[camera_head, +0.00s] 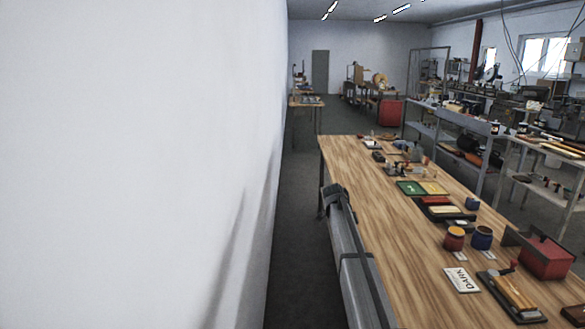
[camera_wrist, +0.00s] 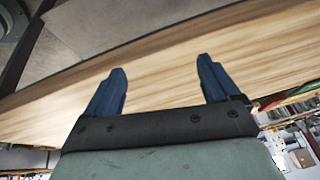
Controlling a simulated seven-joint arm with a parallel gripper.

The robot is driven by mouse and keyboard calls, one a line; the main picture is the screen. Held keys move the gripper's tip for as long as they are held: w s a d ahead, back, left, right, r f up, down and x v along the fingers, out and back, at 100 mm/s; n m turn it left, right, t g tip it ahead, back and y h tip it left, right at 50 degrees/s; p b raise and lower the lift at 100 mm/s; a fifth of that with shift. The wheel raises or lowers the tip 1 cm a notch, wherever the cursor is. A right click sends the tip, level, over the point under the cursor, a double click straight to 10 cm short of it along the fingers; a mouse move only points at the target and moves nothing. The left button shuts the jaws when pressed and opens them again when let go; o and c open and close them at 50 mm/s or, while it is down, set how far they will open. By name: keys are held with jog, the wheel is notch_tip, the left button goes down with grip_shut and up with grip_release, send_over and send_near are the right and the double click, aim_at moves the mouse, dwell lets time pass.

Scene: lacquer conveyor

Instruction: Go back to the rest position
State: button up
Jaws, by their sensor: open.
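My gripper (camera_wrist: 165,75) shows in the wrist view with its two blue fingers spread apart and nothing between them. Behind the fingers is the bare wooden table (camera_wrist: 210,50), with its edge running at a slant across the picture. In the head view I cannot make out the gripper. A long grey conveyor (camera_head: 350,255) runs along the left side of the wooden table (camera_head: 375,215) there.
On the table stand a red jar (camera_head: 454,239), a blue jar (camera_head: 482,238), a white card reading DARK (camera_head: 462,280), a red box (camera_head: 547,258) and a green tray (camera_head: 410,188). A white wall (camera_head: 130,160) fills the left. The table's left part is clear.

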jog(key=s+a+f+n+g, duration=0.1)
jog(key=s+a+f+n, duration=0.2)
jog(key=s+f, duration=0.35)
jog(key=s+a+f+n, duration=0.2)
jog(key=s+f, duration=0.2)
jog(key=f, duration=0.5)
jog(key=s+f+n+g+y, duration=0.2)
jog(key=s+f+n, duration=0.4)
jog(key=s+f, duration=1.3)
jog(key=s+f+n+g+y, duration=0.1)
jog(key=s+f+n, duration=0.2)
jog(key=s, duration=1.1)
jog(key=s+f+n+g, duration=0.2)
jog(key=s+f, duration=0.3)
jog(key=s, duration=0.9)
jog(key=s+f+n+g+y, duration=0.1)
jog(key=s+f+n, duration=0.2)
jog(key=s, duration=1.1)
jog(key=shift+f+n+g+y, duration=0.3)
jog(key=shift+f, duration=0.3)
jog(key=shift+c, duration=0.4)
